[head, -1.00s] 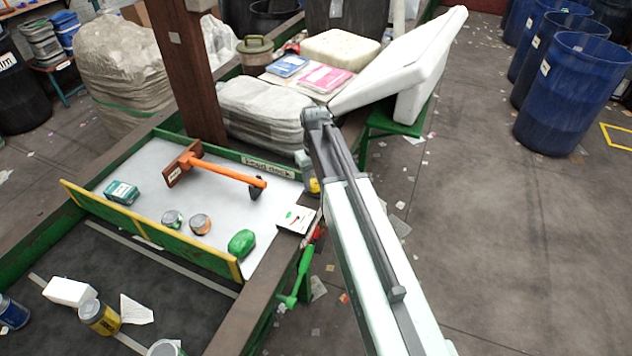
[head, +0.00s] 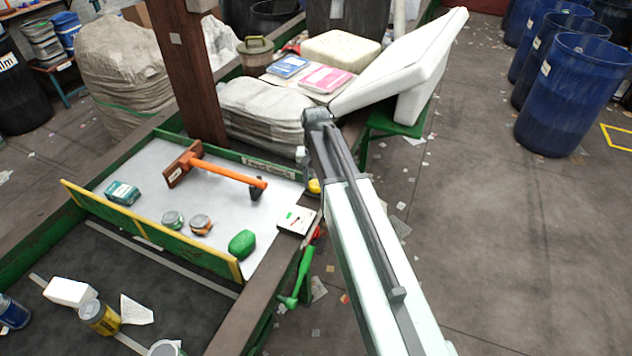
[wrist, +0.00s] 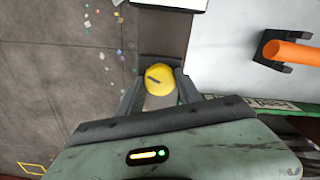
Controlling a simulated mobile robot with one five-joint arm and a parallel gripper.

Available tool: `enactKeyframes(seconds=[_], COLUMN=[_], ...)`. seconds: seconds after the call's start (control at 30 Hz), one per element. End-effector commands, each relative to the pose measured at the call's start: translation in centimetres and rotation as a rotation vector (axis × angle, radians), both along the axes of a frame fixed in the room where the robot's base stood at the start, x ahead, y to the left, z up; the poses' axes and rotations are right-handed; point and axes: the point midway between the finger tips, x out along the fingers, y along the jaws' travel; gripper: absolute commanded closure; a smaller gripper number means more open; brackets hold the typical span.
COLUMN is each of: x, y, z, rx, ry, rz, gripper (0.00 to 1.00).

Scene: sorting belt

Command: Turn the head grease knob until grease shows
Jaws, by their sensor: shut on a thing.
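The yellow round knob (wrist: 159,76) is in the middle of the wrist view, with a dark slot mark slanting across its face. My gripper (wrist: 158,88) is shut on it, one dark finger on each side. In the head view a small piece of the yellow knob (head: 314,186) shows at the right edge of the deck, beside my arm; my fingers are mostly hidden there. I see no grease around the knob in either view, though its underside is hidden.
A white plate with small coloured marks (head: 297,220) lies near the knob. An orange-handled tool (head: 225,175), cans and a green lump (head: 242,243) are on the pale deck. A green lever (head: 301,276) hangs at the frame's edge. Open floor lies to the right.

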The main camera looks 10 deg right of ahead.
Motion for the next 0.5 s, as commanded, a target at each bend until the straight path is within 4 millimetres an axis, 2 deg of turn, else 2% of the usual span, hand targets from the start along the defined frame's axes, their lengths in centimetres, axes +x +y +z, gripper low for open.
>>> enactKeyframes(seconds=[0.2,0.5], x=[-0.02,-0.02], y=[0.00,-0.04], z=[-0.01,-0.01], rx=[0.000,0.000], ry=[0.001,0.001], rz=[-0.158,-0.292], gripper=[0.99,0.99])
